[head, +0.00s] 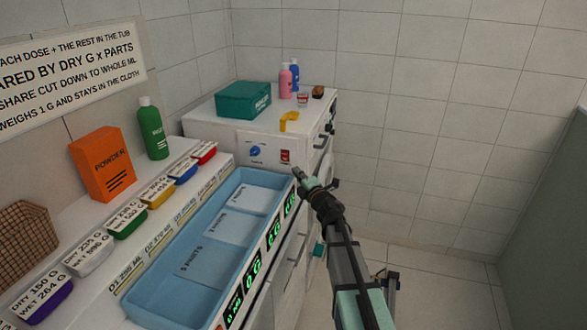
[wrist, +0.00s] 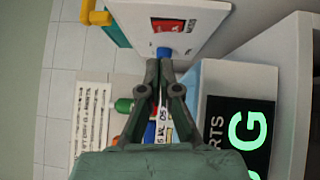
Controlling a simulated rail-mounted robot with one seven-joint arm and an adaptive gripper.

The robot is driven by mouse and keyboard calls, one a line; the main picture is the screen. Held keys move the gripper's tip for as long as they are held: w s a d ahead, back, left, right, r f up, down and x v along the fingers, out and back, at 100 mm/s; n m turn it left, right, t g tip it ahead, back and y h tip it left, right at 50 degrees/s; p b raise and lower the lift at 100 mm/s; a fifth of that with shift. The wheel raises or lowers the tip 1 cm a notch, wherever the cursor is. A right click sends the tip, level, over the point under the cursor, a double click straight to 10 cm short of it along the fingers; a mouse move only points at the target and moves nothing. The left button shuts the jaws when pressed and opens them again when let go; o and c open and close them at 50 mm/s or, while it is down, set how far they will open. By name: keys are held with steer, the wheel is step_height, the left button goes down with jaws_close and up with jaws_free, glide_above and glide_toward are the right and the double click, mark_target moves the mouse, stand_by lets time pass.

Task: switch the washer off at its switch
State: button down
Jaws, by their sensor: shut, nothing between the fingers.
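The washer's white control panel (head: 268,152) faces me at the far end of the blue tray. A red switch (head: 286,156) with a dark frame sits on its right side, and a blue knob (head: 255,150) on its left. My gripper (head: 299,173) is shut and empty, its tips just below and right of the switch in the head view. In the wrist view the shut fingertips (wrist: 160,65) lie close under the blue knob (wrist: 163,52), with the red switch (wrist: 168,27) beyond. I cannot tell whether the tips touch anything.
A blue sectioned tray (head: 150,300) fills the counter before the panel. Small labelled tubs, an orange powder box (head: 102,163) and a green bottle (head: 153,128) stand left. A teal box (head: 243,100), bottles and a yellow hook-shaped piece (head: 289,121) are above the panel. Floor at right is clear.

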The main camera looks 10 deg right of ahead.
mark_target(282, 154)
steer(key=p+x, duration=0.2)
steer(key=x, duration=0.7)
steer(key=shift+w, duration=0.2)
